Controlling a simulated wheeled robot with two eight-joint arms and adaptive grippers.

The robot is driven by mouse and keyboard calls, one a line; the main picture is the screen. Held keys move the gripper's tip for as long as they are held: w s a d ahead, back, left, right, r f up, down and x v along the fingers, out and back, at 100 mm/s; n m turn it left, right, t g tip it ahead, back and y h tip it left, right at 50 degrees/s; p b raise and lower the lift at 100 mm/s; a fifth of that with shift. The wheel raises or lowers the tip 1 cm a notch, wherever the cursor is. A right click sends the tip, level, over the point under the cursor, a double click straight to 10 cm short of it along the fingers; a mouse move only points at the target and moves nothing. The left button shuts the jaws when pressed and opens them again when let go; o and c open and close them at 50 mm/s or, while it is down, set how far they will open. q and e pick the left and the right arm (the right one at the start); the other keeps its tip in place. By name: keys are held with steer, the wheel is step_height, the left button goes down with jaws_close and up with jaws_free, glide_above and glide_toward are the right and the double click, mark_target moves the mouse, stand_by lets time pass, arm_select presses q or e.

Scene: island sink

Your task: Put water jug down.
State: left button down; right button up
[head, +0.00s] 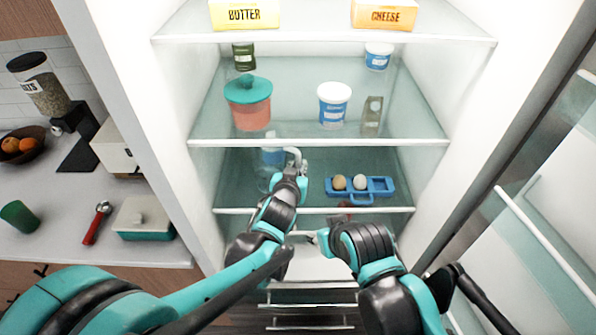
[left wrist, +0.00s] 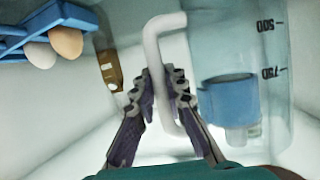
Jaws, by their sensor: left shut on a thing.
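The water jug (head: 270,170) is a clear container with a white handle and a blue part, standing inside the fridge on the lower glass shelf. It shows larger in the left wrist view (left wrist: 275,95), with volume marks on its side and its white handle (left wrist: 152,50). My left gripper (head: 297,170) is shut on the handle; in the left wrist view its two fingers (left wrist: 167,90) close around it. The jug's lower part is partly hidden behind my left arm in the head view. My right gripper (head: 325,240) is below the shelf's front edge; its fingers are too unclear to judge.
A blue egg tray (head: 378,190) with two eggs sits right of the jug on the same shelf. The open fridge door (head: 555,200) is at right; a counter (head: 60,240) is at left.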

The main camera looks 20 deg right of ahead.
arm_select(q)
steer(key=shift+f, duration=0.4)
steer(key=shift+f, duration=0.15)
steer(key=c, duration=1.6)
jaws_free()
steer(key=shift+o, duration=0.2)
steer(key=shift+r, duration=0.2)
steer(key=p+v, duration=0.2)
steer(key=v, duration=1)
steer(key=shift+p, duration=0.4)
